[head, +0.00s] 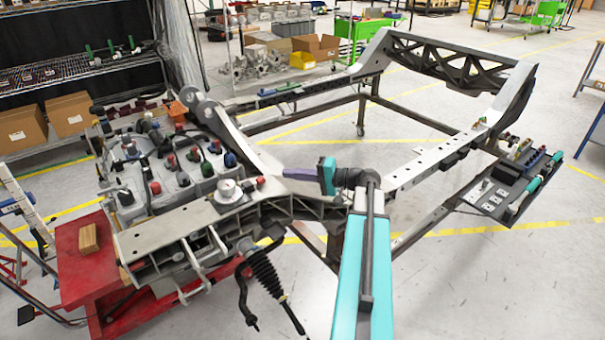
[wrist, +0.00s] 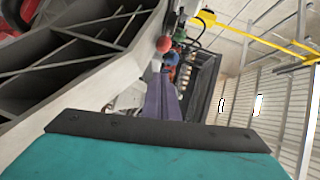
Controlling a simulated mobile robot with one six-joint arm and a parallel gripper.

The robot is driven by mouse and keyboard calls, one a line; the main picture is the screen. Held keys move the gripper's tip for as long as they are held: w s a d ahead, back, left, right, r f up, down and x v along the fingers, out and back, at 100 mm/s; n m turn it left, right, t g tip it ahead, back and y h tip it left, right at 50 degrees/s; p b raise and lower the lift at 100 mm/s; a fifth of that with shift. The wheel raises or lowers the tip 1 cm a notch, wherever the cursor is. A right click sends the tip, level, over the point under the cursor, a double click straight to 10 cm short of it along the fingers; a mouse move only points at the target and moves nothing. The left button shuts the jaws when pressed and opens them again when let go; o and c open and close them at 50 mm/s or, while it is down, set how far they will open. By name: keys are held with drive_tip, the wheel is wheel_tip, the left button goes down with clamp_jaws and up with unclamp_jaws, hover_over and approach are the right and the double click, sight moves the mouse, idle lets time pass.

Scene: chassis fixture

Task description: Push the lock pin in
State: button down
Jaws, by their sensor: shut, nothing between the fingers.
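My gripper (head: 286,173) is shut and empty, with its fingers pointing left above the chassis beam. In the wrist view my gripper (wrist: 160,80) shows as purple-grey fingers beyond the teal housing. A small red knob (head: 260,181) stands on the beam, left of the fingertips and apart from them in the head view. A red ball-shaped knob (wrist: 163,45) shows just beyond the fingertips in the wrist view. I cannot tell for certain which part is the lock pin, or whether the fingertips touch the red knob.
A round silver gauge-like part (head: 228,190) sits left of the red knob. A grey block with several coloured caps (head: 180,165) lies beyond it. The chassis frame (head: 420,170) extends right, with a tool tray (head: 490,195) on its side. Space inside the frame is open.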

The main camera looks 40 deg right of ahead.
sight(264, 181)
drive_tip(key=a, duration=0.1)
drive_tip(key=w+a, duration=0.1)
drive_tip(key=w+a+p, duration=0.1)
drive_tip(key=shift+w+a+f, duration=0.1)
drive_tip(key=shift+a+f, duration=0.15)
drive_tip(key=shift+a, duration=0.05)
drive_tip(key=shift+w+a+f, duration=0.2)
drive_tip(key=shift+a+f, duration=0.05)
drive_tip(key=shift+a, duration=0.3)
drive_tip(key=shift+a, duration=0.1)
drive_tip(key=shift+a+b, duration=0.65)
drive_tip(key=shift+a, duration=0.3)
